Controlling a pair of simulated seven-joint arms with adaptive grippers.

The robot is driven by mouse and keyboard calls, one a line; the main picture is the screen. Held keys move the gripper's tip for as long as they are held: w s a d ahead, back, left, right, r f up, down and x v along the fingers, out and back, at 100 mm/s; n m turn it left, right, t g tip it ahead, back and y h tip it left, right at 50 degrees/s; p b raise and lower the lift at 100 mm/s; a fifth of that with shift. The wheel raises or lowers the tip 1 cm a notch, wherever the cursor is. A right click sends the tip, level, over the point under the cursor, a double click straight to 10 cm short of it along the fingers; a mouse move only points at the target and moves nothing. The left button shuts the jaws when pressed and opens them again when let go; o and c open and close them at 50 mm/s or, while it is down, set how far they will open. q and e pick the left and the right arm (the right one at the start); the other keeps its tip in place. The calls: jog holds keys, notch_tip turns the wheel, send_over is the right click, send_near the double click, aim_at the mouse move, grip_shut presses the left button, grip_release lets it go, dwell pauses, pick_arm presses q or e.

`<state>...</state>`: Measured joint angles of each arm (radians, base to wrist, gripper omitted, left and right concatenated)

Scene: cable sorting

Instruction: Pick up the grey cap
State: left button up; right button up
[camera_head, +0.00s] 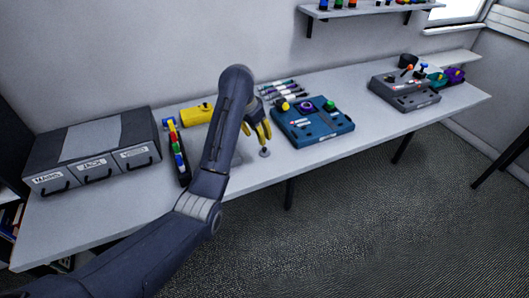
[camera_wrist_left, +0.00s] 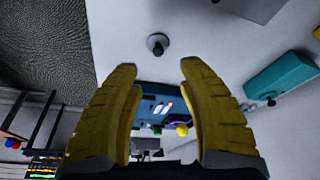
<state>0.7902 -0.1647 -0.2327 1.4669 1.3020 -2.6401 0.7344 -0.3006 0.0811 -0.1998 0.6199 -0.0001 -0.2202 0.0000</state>
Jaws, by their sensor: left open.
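The small grey cap (camera_head: 265,153) lies on the table near its front edge, just below my left gripper (camera_head: 263,131) in the head view. In the left wrist view the round grey cap (camera_wrist_left: 157,43) shows with a darker centre. It lies beyond and roughly between the yellow fingertips of my left gripper (camera_wrist_left: 159,66). These fingers are spread apart with nothing between them, and the cap is apart from them. My right gripper is in neither view.
A blue case (camera_head: 318,128) with coloured caps on it stands right of my left gripper. A rack of coloured pieces (camera_head: 179,160), a yellow box (camera_head: 197,115) and a grey drawer unit (camera_head: 95,150) stand left. A grey control box (camera_head: 405,95) is far right. The table (camera_head: 380,130) is clear between the boxes.

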aim_at(264, 148)
pick_arm(q)
jog(key=shift+x, duration=5)
jog(key=shift+o, duration=0.3)
jog(key=shift+s, duration=0.1)
jog(key=c, duration=0.7)
jog(key=shift+c, duration=0.2)
